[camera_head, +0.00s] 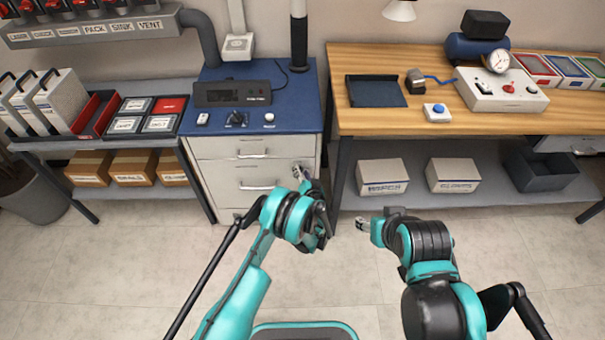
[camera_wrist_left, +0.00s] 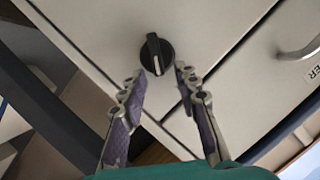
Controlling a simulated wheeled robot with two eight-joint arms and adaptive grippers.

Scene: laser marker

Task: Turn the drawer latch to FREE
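The drawer latch is a round black knob with a grey bar (camera_wrist_left: 156,53) on the pale cabinet front. In the left wrist view the bar runs nearly up and down, tilted slightly left. No FREE mark is readable. My left gripper (camera_wrist_left: 158,76) is open, with one fingertip on either side of the knob's lower edge and nothing held; I cannot tell whether they touch it. In the head view the left gripper (camera_head: 301,172) is at the cabinet's right front and largely covers the latch. My right gripper (camera_head: 361,224) hangs over the floor; its opening is unclear.
The pale drawer cabinet (camera_head: 222,172) has bar handles and a blue top carrying a black box (camera_head: 232,94) and small controls. A wooden bench (camera_head: 420,118) stands to the right, with white boxes (camera_head: 382,177) on its lower shelf. The floor in front is clear.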

